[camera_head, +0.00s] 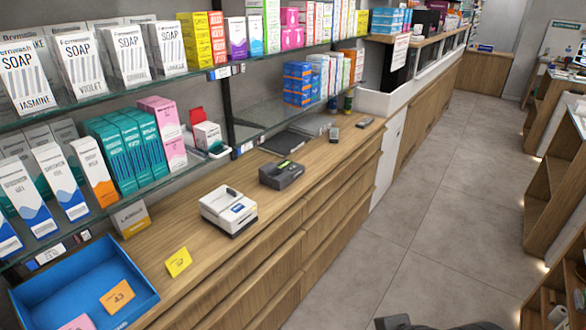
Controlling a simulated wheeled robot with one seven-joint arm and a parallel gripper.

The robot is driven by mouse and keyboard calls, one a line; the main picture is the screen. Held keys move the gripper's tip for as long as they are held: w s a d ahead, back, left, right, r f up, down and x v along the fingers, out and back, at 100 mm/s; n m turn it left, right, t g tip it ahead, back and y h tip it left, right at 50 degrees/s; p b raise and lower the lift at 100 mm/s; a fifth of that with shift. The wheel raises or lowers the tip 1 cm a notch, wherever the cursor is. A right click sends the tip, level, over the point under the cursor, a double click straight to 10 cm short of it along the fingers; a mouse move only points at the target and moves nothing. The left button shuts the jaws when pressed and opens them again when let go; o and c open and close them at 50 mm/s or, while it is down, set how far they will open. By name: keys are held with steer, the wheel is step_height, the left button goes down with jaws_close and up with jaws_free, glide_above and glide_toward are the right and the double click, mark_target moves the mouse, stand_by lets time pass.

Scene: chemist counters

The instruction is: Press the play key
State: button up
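No key with a play mark can be made out at this size. A dark grey device (283,175) with a small green spot on top sits on the wooden counter. A white boxy device (229,211) with a dark piece on top stands nearer to me on the same counter. Two small dark handheld items, one grey (333,132) and one at the counter's edge (364,122), lie further back. I cannot tell which of these bears the key. A dark part, probably of my own body, shows at the bottom edge. My gripper's fingers are not seen.
A blue tray (139,256) with coloured cards sits at the counter's near left, a yellow card (178,262) beside it. Glass shelves (203,73) of boxes hang over the counter's back. The grey floor (440,210) is open; wooden shelving (560,165) stands on the right.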

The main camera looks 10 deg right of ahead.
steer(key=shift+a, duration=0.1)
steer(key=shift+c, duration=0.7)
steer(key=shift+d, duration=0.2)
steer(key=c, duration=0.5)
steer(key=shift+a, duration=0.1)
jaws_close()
